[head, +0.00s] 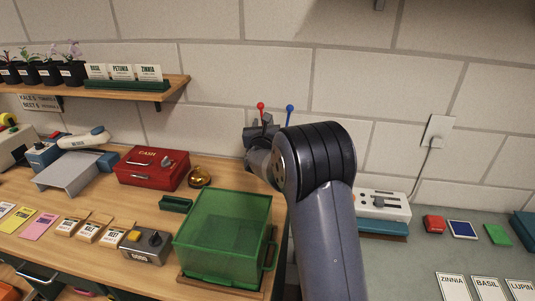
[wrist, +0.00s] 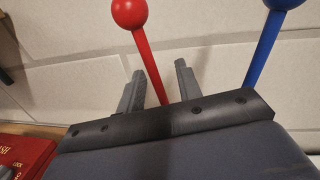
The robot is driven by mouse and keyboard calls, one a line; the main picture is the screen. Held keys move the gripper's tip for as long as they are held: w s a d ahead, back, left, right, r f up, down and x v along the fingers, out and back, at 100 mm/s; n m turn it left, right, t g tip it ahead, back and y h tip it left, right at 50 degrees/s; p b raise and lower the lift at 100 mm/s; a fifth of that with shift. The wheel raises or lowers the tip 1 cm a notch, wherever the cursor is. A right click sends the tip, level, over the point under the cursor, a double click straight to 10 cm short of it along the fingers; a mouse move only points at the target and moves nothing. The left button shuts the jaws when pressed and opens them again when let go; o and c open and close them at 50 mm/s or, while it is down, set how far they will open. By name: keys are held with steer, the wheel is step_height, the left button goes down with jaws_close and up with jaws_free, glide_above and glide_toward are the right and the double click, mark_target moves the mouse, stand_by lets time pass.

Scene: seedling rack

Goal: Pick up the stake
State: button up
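Two thin stakes with round heads stand near my gripper, and I cannot tell which one the task means. The red stake (head: 261,106) has a red ball on top. In the wrist view the red stake (wrist: 147,58) runs down between my two fingers, with a gap on each side. The blue stake (head: 290,108) is to its right; in the wrist view the blue stake (wrist: 264,49) is outside the fingers. My gripper (head: 258,130) is open, and in the wrist view its fingers (wrist: 160,68) stand apart. The lower ends of both stakes are hidden.
A green transparent bin (head: 215,240) stands on the wooden bench's front right. A red cash box (head: 150,170) and a brass bell (head: 200,177) are behind it. A shelf (head: 170,90) with pots is upper left. A grey counter (head: 420,255) lies right of my arm.

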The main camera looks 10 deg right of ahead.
steer(key=shift+w+d, duration=0.1)
steer(key=shift+w, duration=0.1)
steer(key=shift+c, duration=0.3)
jaws_close()
